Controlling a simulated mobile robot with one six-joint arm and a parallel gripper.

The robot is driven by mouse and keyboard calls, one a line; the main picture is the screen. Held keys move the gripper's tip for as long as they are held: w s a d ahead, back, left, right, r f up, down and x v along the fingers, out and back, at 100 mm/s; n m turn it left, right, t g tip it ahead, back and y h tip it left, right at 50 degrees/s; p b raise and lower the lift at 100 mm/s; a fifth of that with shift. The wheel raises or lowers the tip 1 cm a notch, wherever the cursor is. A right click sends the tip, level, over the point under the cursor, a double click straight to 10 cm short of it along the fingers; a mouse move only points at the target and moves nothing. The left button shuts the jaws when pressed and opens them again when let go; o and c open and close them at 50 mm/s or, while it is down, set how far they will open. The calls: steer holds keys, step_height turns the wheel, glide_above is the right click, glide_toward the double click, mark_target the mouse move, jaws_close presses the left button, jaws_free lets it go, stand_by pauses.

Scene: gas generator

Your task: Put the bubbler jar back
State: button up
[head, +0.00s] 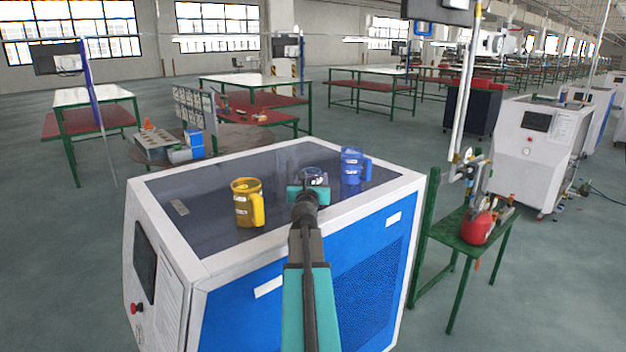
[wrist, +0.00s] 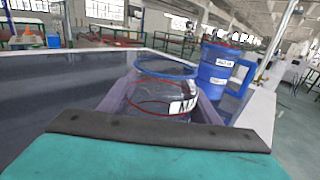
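The bubbler jar is a clear jar with a blue rim and a red ring. It is large in the middle of the wrist view (wrist: 150,98), with a white label at its right side. In the head view the jar (head: 314,174) shows just beyond my gripper (head: 308,190), over the machine's dark top, partly hidden by the gripper. In the wrist view my gripper's fingers lie along both sides of the jar. I cannot tell whether they press on it, or whether the jar rests on the top.
A yellow jug (head: 246,204) stands left of my gripper on the blue and white machine (head: 276,318). A blue jug (head: 352,167) stands close to the right of the jar. A green table (head: 468,222) with a red container is at right.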

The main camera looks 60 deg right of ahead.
steer(key=o, duration=0.4)
steer(key=shift+r, duration=0.2)
steer(key=shift+v, duration=4.65)
steer(key=shift+f+b, duration=0.15)
steer(key=shift+b, duration=0.8)
steer(key=shift+s+b, duration=0.1)
steer(key=shift+b, duration=0.2)
steer(key=b, duration=0.3)
steer(key=shift+s+a, duration=0.2)
steer(key=b+v, duration=0.1)
steer(key=b, duration=0.4)
steer(key=shift+a, duration=0.3)
steer(key=shift+a+b, duration=0.25)
steer(key=shift+b, duration=0.4)
